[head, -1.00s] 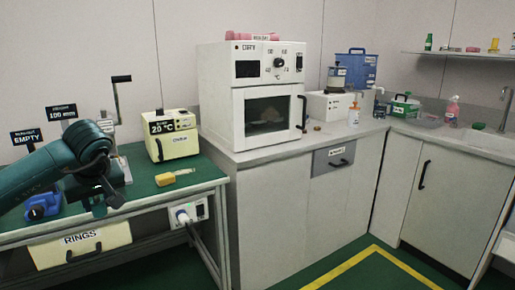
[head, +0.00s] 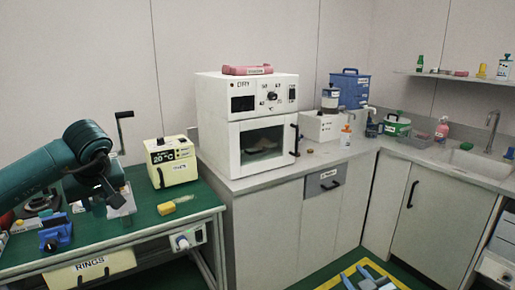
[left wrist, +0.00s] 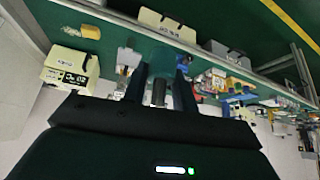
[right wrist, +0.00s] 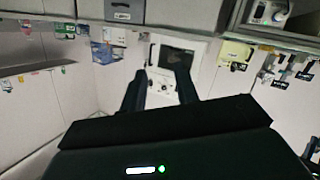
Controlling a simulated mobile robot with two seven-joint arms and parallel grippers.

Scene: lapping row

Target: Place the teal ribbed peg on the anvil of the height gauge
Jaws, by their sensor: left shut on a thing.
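My left gripper (head: 108,200) is over the green bench at the left of the head view.
A yellow box reading 20 °C (head: 171,160) and a yellow-handled tool (head: 176,205) are right of my left gripper. A blue item (head: 55,233) is at the bench's left. A white oven (head: 250,120) stands on the grey counter. Green bench (head: 150,222) is bare near the front.

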